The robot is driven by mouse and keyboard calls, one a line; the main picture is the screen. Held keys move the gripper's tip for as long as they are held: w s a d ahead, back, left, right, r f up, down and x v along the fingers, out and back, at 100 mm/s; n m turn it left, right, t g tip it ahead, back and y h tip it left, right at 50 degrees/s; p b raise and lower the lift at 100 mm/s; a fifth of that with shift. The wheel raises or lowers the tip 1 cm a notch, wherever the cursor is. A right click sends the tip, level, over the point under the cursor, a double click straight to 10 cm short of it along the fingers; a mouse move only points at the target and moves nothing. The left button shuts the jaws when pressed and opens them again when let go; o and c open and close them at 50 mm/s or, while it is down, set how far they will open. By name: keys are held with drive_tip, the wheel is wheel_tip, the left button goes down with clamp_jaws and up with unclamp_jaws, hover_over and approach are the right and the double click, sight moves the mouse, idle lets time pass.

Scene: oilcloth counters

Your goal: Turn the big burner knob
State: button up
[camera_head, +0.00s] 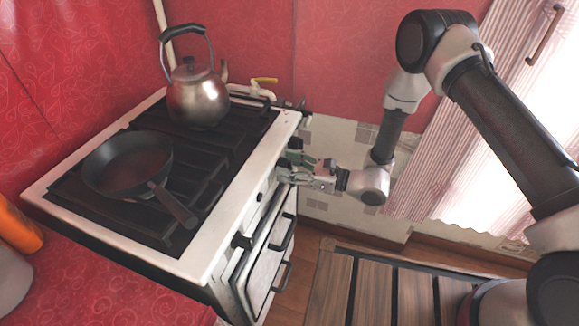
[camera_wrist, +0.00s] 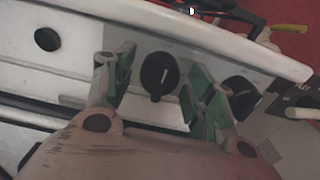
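The white stove (camera_head: 215,250) carries black knobs on its front panel. In the wrist view a black round knob (camera_wrist: 160,76) with a grip bar lies between the two green-padded fingers of my gripper (camera_wrist: 161,85). The fingers are apart, with gaps to the knob on both sides. A second black knob (camera_wrist: 240,95) is just right of the right finger, partly covered by it. A small black round part (camera_wrist: 47,39) is further left. In the head view my gripper (camera_head: 288,164) is at the far end of the stove front and hides the knobs there. No label shows which knob is the big burner's.
A metal kettle (camera_head: 198,98) and a black frying pan (camera_head: 128,165) stand on the stove grates. The pan's handle points towards the front edge. A yellow-handled valve (camera_head: 264,82) is behind the stove. Oven door handles (camera_head: 283,232) stick out below the panel.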

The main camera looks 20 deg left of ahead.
drive_tip(key=c, duration=0.8)
drive_tip(key=shift+m, duration=1.6)
drive_tip(key=o, duration=1.1)
drive_tip(key=d, duration=0.8)
drive_tip(key=s+d, duration=0.1)
drive_tip(key=d, duration=0.3)
drive_tip(key=shift+w+d, duration=0.1)
drive_tip(key=shift+c, duration=0.2)
